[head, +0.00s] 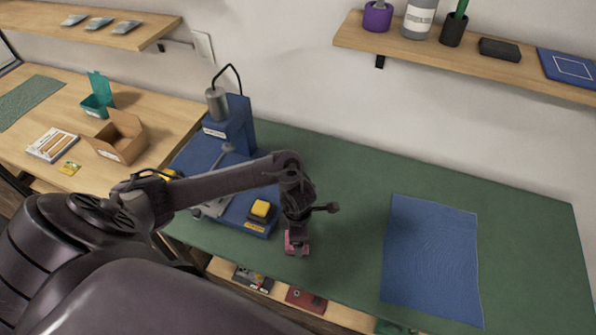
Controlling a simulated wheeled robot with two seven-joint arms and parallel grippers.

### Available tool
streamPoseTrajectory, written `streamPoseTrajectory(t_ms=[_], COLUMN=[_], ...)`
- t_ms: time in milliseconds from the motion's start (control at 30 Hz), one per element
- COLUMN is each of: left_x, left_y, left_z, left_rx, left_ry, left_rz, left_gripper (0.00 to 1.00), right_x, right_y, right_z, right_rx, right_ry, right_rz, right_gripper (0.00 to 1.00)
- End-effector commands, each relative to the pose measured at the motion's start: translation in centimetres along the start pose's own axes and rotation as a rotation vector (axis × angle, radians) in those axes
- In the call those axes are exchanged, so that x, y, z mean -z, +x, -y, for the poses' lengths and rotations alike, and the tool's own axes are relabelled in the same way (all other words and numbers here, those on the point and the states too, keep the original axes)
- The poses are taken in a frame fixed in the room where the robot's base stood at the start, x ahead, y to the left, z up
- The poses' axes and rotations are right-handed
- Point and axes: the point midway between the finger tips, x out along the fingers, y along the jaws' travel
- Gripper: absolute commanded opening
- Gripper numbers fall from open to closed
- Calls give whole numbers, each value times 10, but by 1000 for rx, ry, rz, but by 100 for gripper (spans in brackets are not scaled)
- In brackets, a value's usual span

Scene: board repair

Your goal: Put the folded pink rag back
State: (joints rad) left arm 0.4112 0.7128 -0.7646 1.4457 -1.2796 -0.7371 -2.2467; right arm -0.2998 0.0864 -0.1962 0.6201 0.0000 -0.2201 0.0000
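A small pink piece, which looks like the folded pink rag (291,249), is on or just above the green mat near its front edge, in the head view. My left gripper (297,238) points down right at the rag and covers part of it. The fingers are small and dark, so I cannot tell whether they are closed on the rag or only around it. I also cannot tell whether the rag touches the mat. My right gripper is not in view.
A blue machine with a yellow button (260,209) stands just left of the gripper. A blue cloth (431,258) lies to the right on the green mat (530,230); mat between is clear. A shelf under the front edge holds boxes (306,300). A wall shelf (470,62) is above.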

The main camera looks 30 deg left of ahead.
Motion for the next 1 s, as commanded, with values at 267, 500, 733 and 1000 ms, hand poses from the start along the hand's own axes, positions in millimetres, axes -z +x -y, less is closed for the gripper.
streamPoseTrajectory(t_ms=[267,500,733,1000], left_x=[0,0,0,-1], left_y=[4,6,6,-12], left_z=[0,0,0,-2], left_rx=[-1,-2,-1,-4], left_ry=[0,0,0,1], left_rz=[0,0,0,4], left_gripper=[56,90,100,100], right_x=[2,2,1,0], right_y=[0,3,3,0], right_z=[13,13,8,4], right_rx=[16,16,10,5], right_ry=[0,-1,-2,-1], right_rz=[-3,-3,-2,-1], right_gripper=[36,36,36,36])
